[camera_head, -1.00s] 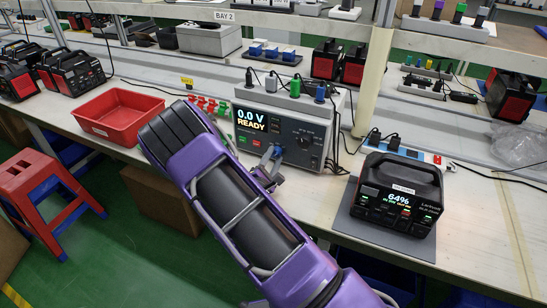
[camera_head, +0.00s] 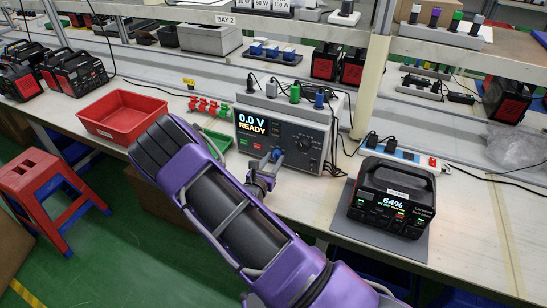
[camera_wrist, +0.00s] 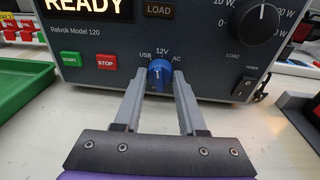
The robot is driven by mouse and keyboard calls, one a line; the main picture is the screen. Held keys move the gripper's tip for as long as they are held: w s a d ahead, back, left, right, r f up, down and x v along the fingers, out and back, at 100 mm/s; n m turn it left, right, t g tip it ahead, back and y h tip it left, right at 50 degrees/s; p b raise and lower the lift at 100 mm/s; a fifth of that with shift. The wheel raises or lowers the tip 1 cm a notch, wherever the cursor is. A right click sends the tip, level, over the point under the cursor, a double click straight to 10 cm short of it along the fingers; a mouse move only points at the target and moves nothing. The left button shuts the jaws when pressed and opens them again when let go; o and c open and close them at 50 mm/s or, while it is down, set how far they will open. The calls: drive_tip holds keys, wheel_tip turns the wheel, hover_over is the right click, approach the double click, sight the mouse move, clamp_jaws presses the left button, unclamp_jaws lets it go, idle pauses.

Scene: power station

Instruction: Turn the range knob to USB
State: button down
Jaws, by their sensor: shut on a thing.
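The blue range knob (camera_wrist: 160,72) sits low on the front of the grey tester (camera_head: 284,138). The labels USB, 12V and AC run left to right above it in the wrist view. Its white pointer line stands roughly upright, toward 12V. My gripper (camera_wrist: 160,76) has one finger on each side of the knob and is shut on it. In the head view my gripper (camera_head: 270,168) reaches the tester's lower front, and the knob is small there. The tester's display (camera_head: 252,123) reads 0.0 V READY.
Green START (camera_wrist: 70,59) and red STOP (camera_wrist: 106,62) buttons are left of the knob. A black load knob (camera_wrist: 256,23) and power switch (camera_wrist: 245,87) are right of it. A red tray (camera_head: 120,115) and a black power station (camera_head: 393,197) stand on the bench (camera_head: 470,225).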

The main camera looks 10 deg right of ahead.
drive_tip(key=n+p, duration=0.1)
drive_tip(key=n, duration=0.2)
drive_tip(key=n+p, duration=0.1)
drive_tip(key=n, duration=0.2)
drive_tip(key=shift+a+g+h, duration=0.1)
drive_tip(key=shift+g+h, duration=0.3)
idle(0.4)
drive_tip(key=shift+c, duration=2.4)
unclamp_jaws()
drive_tip(key=v, duration=1.7)
drive_tip(key=shift+a, duration=0.15)
drive_tip(key=shift+s+r, duration=0.1)
